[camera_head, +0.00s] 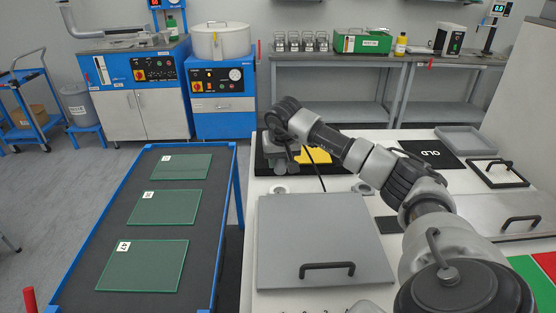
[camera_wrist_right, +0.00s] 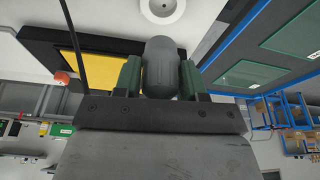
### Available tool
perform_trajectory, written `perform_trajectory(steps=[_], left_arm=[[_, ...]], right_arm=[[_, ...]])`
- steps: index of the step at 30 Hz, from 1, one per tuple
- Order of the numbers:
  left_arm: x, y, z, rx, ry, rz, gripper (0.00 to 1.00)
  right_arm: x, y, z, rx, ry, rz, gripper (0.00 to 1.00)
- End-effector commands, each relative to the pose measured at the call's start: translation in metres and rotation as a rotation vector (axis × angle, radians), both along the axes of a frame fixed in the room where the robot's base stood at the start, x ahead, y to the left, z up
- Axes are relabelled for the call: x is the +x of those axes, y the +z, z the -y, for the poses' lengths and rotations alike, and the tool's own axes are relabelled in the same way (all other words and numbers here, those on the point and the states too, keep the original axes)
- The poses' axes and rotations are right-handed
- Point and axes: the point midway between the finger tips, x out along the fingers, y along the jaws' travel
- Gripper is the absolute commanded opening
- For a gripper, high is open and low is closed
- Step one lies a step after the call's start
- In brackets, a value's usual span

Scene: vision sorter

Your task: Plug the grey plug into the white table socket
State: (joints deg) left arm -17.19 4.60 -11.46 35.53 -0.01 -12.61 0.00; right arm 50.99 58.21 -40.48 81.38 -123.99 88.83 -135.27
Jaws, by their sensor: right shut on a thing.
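My right gripper (camera_head: 283,160) is above the black mat at the back of the white table. In the right wrist view my right gripper (camera_wrist_right: 160,78) is shut on the grey plug (camera_wrist_right: 160,68), a rounded grey body between two dark green fingers. The plug's front end is not clear, and in the head view the gripper hides most of it. A white round socket (camera_head: 279,189) sits on the table just in front of the gripper. The socket also shows at the top edge of the right wrist view (camera_wrist_right: 163,6), apart from the plug. My left gripper is not in view.
A black cable (camera_head: 319,174) hangs close to the gripper. A yellow panel (camera_head: 318,155) lies on the black mat (camera_head: 262,163). Another round fitting (camera_head: 362,188) is to the right. A grey lid with a handle (camera_head: 318,230) fills the table front. A cart with glass plates (camera_head: 148,265) stands left.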

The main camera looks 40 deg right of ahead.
Motion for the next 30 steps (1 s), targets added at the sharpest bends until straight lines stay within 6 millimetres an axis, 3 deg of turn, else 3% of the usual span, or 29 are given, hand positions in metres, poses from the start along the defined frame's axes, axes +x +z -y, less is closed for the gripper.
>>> perform_trajectory(steps=[15, 30], left_arm=[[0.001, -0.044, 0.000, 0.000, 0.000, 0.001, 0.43], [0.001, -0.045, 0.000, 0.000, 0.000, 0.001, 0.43]], right_arm=[[0.000, -0.051, -0.001, 0.001, 0.000, 0.001, 0.12], [0.000, -0.053, -0.001, 0.001, 0.001, 0.000, 0.12]])
